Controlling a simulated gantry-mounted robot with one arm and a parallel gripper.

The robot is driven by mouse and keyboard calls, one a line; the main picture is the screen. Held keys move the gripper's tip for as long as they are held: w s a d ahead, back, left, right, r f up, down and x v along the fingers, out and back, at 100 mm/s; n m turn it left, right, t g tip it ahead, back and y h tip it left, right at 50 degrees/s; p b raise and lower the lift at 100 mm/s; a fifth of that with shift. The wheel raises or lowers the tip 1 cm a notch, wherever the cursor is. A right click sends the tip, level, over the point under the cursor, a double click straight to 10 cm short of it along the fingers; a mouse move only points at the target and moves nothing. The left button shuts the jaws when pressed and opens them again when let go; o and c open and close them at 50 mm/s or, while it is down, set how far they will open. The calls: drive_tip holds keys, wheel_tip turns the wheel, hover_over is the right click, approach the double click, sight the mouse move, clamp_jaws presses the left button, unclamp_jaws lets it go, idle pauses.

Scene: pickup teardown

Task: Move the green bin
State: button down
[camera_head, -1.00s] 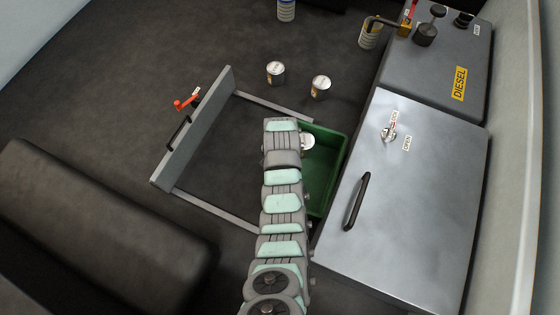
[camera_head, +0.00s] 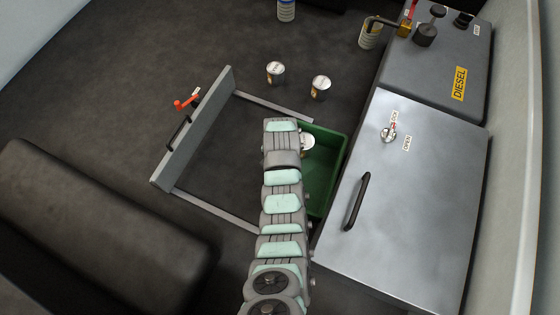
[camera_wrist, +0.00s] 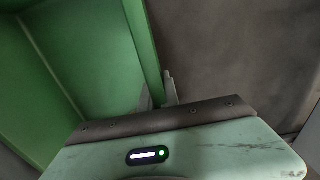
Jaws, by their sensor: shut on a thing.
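My arm covers the bin's left side in that view, and my fingers are hidden there. In the wrist view the green bin (camera_wrist: 80,55) fills the left side, with its rim running down to my gripper (camera_wrist: 160,95). The fingers are shut on that rim, one partly hidden behind the gripper body.
The grey cabinet (camera_head: 410,200) with a black handle is at the right. A dark padded bench (camera_head: 90,220) lies at the lower left. Floor beyond the drawer is mostly clear.

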drive_tip(key=shift+s+a, duration=0.45)
drive_tip(key=shift+s, duration=0.05)
drive_tip(key=c, duration=1.5)
unclamp_jaws()
drive_tip(key=shift+w, duration=0.1)
wheel_tip(320, 180, up, 11)
drive_tip(key=shift+f+p, duration=0.1)
drive_tip(key=shift+p, duration=0.25)
